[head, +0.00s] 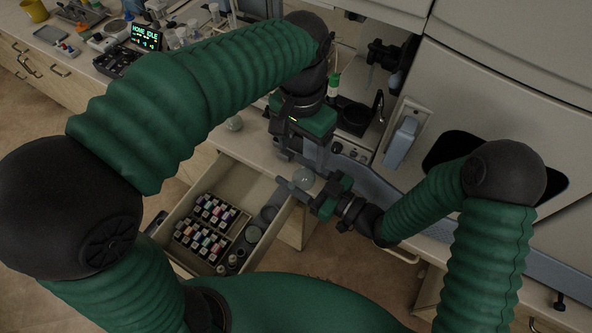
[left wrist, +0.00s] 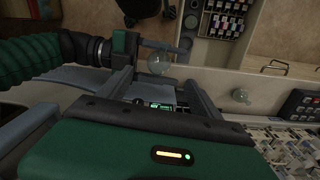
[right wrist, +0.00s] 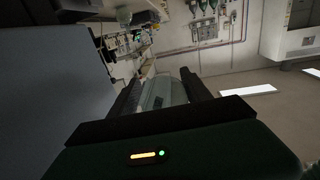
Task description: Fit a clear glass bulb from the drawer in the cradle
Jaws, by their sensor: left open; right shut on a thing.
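A clear glass bulb (head: 304,178) is held between the fingers of my right gripper (head: 308,190), above the bench front beside the open drawer (head: 178,212). It shows in the left wrist view (left wrist: 159,64) and, partly, between the fingers in the right wrist view (right wrist: 165,92). My left gripper (head: 302,158) is open, pointing down just behind the held bulb, apart from it as far as I can tell. A second clear bulb (head: 234,123) rests on the bench left of my left gripper; the left wrist view also shows it (left wrist: 240,96). I cannot make out the cradle.
The drawer holds racks of vials (head: 206,218) and round dark items at its right. The spectrometer's open bay, with a dark cup (head: 355,116), stands behind my grippers. A lit display (head: 146,36) and bench clutter are at the far left.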

